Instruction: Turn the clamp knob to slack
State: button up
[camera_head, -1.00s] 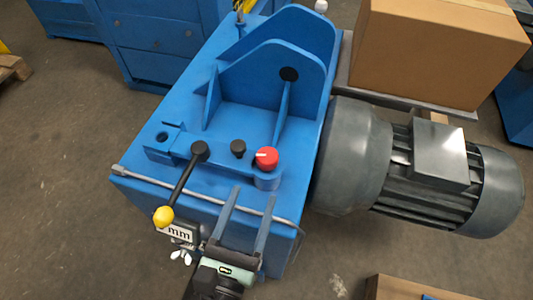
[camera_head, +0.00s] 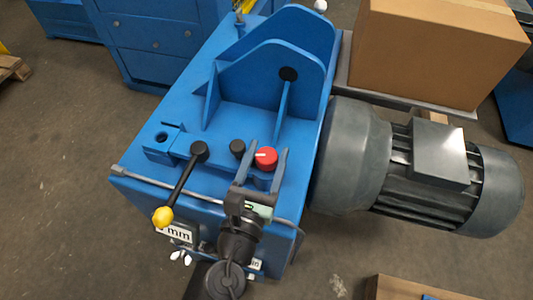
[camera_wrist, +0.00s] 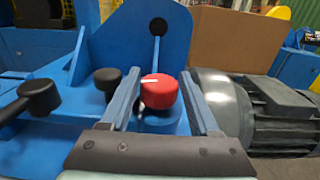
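The clamp knob appears to be the red round knob (camera_head: 266,158) with a white pointer line, on a blue boss at the right front of the blue machine. It also shows in the wrist view (camera_wrist: 159,91), its line pointing left. My gripper (camera_head: 264,160) is open, one finger on each side of the red knob. In the wrist view the fingers (camera_wrist: 161,93) stand left and right of it with visible gaps; I cannot tell whether either touches. The knob's lower boss is partly hidden in the head view.
A black knob (camera_head: 237,147) stands just left of the red one. A lever with a yellow ball end (camera_head: 163,217) lies further left. A blue bracket (camera_head: 262,75) rises behind. A grey motor (camera_head: 420,165) is at the right, a cardboard box (camera_head: 437,50) behind it.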

grip_shut()
jog(key=shift+r+n+y+p, duration=0.2)
jog(key=shift+n+y+p, duration=0.4)
jog(key=shift+y+p, duration=0.3)
jog(key=shift+d+f+n+t+y+p, duration=0.1)
jog(key=shift+n+t+y+p, duration=0.1)
jog(key=shift+n+y+p, duration=0.85)
jog(key=shift+f+n+t+y+p, duration=0.15)
jog(key=shift+n+y, duration=0.5)
jog(key=shift+y, duration=0.9)
jog(key=shift+r, duration=0.1)
jog(key=shift+o, duration=0.7)
grip_release()
jog(key=shift+m+h+b, duration=0.3)
jog(key=shift+h+b, duration=0.1)
